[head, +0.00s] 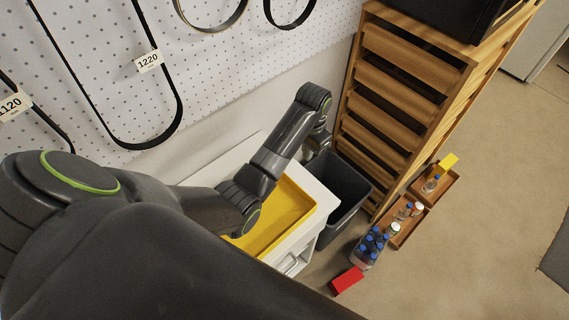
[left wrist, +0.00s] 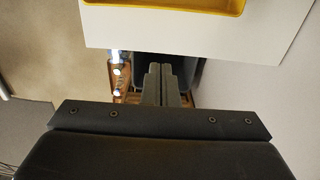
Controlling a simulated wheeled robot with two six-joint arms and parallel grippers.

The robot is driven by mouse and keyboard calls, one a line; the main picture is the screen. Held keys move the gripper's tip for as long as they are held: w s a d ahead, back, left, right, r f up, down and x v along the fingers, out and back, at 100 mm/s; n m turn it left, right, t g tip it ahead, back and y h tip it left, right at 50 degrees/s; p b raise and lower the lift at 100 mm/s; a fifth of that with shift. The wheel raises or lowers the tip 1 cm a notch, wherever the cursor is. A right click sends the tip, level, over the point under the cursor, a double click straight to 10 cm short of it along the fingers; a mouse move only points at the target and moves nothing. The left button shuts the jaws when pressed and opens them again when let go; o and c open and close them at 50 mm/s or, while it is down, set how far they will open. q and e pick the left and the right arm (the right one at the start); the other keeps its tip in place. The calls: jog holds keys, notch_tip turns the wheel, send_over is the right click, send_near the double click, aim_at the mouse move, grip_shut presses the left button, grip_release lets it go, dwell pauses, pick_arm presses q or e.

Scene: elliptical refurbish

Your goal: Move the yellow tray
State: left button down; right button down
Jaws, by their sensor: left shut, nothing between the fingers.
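The yellow tray (head: 288,218) lies on top of a white drawer cabinet (head: 325,203), partly hidden behind my left arm in the head view. Its edge also shows at the top of the left wrist view (left wrist: 205,5). My left gripper (head: 321,142) is past the tray's far side, near the wall and above the dark bin, apart from the tray. In the left wrist view its fingers (left wrist: 160,72) are together with nothing between them. My right gripper is not in view.
A dark bin (head: 347,185) stands between the cabinet and a slatted wooden shelf unit (head: 400,95). Wooden boxes (head: 412,222) with bottles, a bottle pack (head: 369,250) and a red box (head: 347,280) are on the floor. A pegboard wall (head: 90,70) is behind.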

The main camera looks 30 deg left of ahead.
aim_at(306, 178)
pick_arm(q)
jog(key=f, duration=0.3)
jog(key=f+p, duration=0.1)
jog(key=f, duration=0.5)
jog(key=shift+s+d+f, duration=0.1)
jog(key=shift+d+f, duration=0.1)
jog(key=shift+d, duration=0.15)
jog(key=s+p, duration=0.2)
jog(key=p, duration=0.1)
jog(key=shift+s+a+r, duration=0.15)
jog(key=shift+s+a, duration=0.2)
jog(key=shift+a, duration=0.05)
jog(key=shift+s+a, duration=0.3)
jog(key=shift+s, duration=0.25)
jog(key=shift+d, duration=0.1)
